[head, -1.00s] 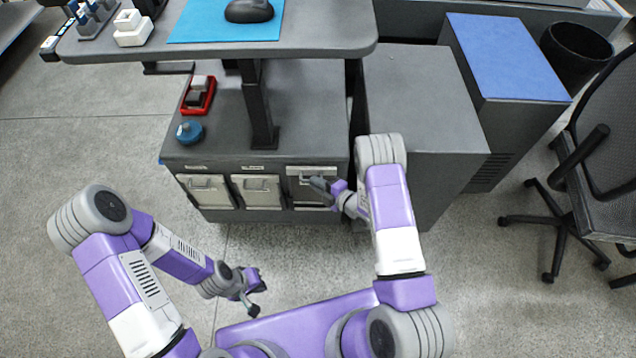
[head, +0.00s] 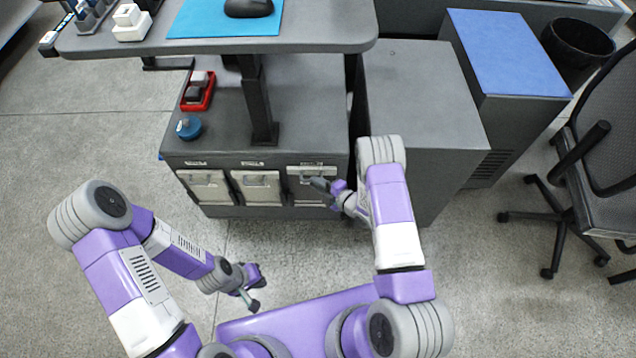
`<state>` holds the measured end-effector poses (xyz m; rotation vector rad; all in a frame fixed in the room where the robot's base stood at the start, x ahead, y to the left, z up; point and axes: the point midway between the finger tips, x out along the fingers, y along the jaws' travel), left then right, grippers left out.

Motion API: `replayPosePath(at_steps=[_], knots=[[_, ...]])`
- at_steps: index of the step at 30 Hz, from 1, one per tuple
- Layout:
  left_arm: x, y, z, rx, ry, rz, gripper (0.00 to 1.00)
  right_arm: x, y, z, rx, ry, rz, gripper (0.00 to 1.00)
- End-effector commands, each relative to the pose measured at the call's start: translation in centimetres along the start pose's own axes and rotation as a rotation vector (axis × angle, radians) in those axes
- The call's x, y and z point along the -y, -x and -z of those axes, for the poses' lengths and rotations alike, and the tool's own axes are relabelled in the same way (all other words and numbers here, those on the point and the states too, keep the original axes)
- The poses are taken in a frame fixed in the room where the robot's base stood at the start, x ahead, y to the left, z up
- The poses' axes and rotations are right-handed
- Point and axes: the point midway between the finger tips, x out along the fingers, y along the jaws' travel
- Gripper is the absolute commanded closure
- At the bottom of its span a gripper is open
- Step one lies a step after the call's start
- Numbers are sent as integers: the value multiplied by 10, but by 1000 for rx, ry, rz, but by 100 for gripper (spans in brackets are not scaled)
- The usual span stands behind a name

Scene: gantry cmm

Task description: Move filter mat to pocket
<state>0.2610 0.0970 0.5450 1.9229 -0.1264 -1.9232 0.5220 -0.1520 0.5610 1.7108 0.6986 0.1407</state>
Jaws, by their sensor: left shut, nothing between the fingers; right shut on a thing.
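Three pale panels sit side by side on the front of the dark grey cabinet, in or over pockets: a left one (head: 208,192), a middle one (head: 260,190) and a right one, which looks like the filter mat (head: 303,191). My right gripper (head: 322,185) is at the right pocket, shut on the pale mat there. Its dark fingers and wrist cover part of the mat, so the grip and how far the mat sits in the pocket cannot be made out. My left gripper (head: 256,290) is shut and empty, low over the floor in front of the cabinet.
The cabinet (head: 310,105) carries a red tray (head: 209,101) and a blue round item (head: 189,128) beside a dark post. A grey cabinet stands right; a chair (head: 600,215) is far right. Floor at left is clear.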

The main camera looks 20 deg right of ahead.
Motion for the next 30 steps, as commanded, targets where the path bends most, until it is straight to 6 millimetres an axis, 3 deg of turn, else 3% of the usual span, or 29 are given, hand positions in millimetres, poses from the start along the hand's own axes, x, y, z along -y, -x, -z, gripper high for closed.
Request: replayPosePath(at_steps=[30], knots=[[0,0,0,0,0,0,100,24,-7,-6,-1,0,-1,100]])
